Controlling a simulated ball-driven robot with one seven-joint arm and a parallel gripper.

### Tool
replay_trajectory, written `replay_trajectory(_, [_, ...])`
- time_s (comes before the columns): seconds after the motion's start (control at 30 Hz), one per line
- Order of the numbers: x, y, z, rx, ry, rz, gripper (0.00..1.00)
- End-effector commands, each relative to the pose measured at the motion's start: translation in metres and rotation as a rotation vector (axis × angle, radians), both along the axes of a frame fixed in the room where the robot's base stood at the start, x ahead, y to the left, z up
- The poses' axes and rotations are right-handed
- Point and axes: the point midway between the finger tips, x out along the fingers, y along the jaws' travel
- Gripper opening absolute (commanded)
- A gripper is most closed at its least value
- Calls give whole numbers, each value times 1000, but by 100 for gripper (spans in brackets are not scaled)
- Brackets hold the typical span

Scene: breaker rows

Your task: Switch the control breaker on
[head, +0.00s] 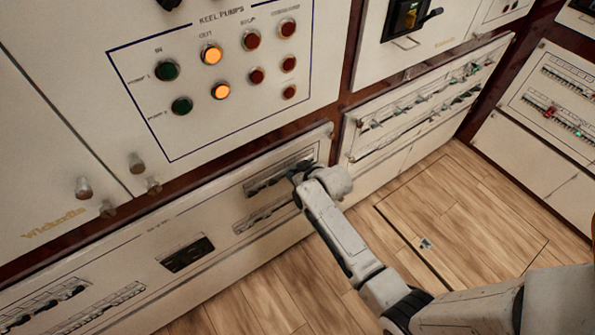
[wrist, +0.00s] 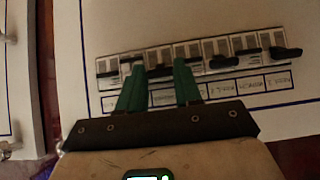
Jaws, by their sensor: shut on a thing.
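A row of breakers (wrist: 222,52) with dark levers runs along a cream panel in the wrist view, above a strip of small labels (wrist: 238,88). The labels are too blurred for me to tell which one is the control breaker, and my fingers hide part of the strip. My gripper (wrist: 159,67) has its two green fingers on either side of a breaker lever in the middle of the row and is shut on it. In the head view my gripper (head: 299,174) is at the upper breaker row (head: 265,180) on the low panel, and my wrist hides part of that row.
The keel pumps panel (head: 225,75) with lit orange lamps is above. A second breaker row (head: 262,214) lies just below, and a dark recessed block (head: 188,254) is to the left. Knobs (head: 84,188) stick out at left. Wooden floor (head: 450,225) is open at right.

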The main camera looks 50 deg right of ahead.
Motion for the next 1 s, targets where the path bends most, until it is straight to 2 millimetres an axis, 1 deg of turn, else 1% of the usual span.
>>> replay_trajectory(0.37, [1, 0, 0, 1, 4, 0, 4])
replay_trajectory(0.4, [1, 0, 0, 1, 4, 0, 35])
replay_trajectory(0.6, [1, 0, 0, 1, 3, 0, 54])
replay_trajectory(0.67, [1, 0, 0, 1, 4, 0, 60])
replay_trajectory(0.87, [1, 0, 1, 1, 4, 0, 60])
replay_trajectory(1.0, [-3, 1, 4, -1, 4, 1, 60])
